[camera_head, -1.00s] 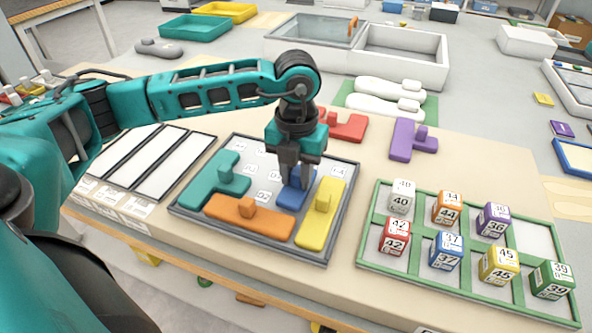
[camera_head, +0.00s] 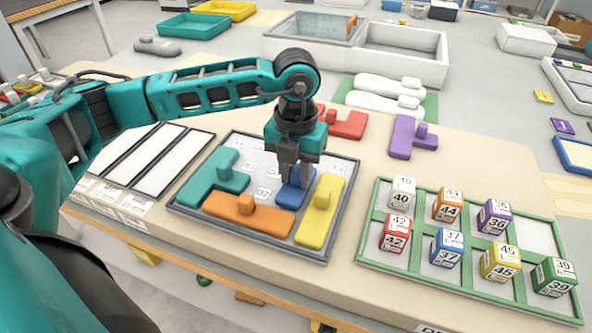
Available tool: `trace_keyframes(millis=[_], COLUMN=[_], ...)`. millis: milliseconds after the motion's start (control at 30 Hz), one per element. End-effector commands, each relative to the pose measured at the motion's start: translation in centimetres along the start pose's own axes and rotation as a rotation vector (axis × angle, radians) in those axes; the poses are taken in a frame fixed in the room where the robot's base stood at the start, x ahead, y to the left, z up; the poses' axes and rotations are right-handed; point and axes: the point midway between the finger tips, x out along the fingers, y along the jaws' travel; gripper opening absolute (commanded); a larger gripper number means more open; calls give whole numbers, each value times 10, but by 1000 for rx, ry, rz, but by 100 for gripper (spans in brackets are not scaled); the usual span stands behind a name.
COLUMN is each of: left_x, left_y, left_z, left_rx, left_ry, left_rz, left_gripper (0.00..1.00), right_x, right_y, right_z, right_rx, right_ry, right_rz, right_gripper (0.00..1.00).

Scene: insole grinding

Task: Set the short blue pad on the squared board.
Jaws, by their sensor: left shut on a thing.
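The short blue pad (camera_head: 290,195) is at the right middle of the grey-framed squared board (camera_head: 320,255), between the orange and yellow pieces. My left gripper (camera_head: 294,180) points down over it and is shut on it. The fingers hide its upper part, and I cannot tell whether the pad lies fully flat on the board. The teal piece (camera_head: 208,183), the orange piece (camera_head: 265,222) and the yellow piece (camera_head: 312,225) lie on the board around it. My right gripper is not in view.
A red piece (camera_head: 347,125) and a purple piece (camera_head: 400,145) lie behind the board. A green-framed tray (camera_head: 400,268) with several numbered cubes stands at right. A frame with white panels (camera_head: 165,180) lies at left. White insoles (camera_head: 385,105) rest on a green mat behind.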

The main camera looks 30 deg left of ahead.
Motion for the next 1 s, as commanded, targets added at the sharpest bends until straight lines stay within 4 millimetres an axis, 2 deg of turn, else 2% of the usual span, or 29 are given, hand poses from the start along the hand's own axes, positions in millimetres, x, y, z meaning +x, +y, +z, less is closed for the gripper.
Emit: trace_keyframes(millis=[967, 1000], left_x=[6, 6], left_y=[0, 0], left_z=[0, 0], left_rx=[1, 1], left_ry=[-1, -1], left_rz=[0, 0], left_gripper=[0, 33], right_x=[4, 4], right_y=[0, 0], right_z=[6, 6], right_rx=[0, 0], right_ry=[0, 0], right_rz=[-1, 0], right_gripper=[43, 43])
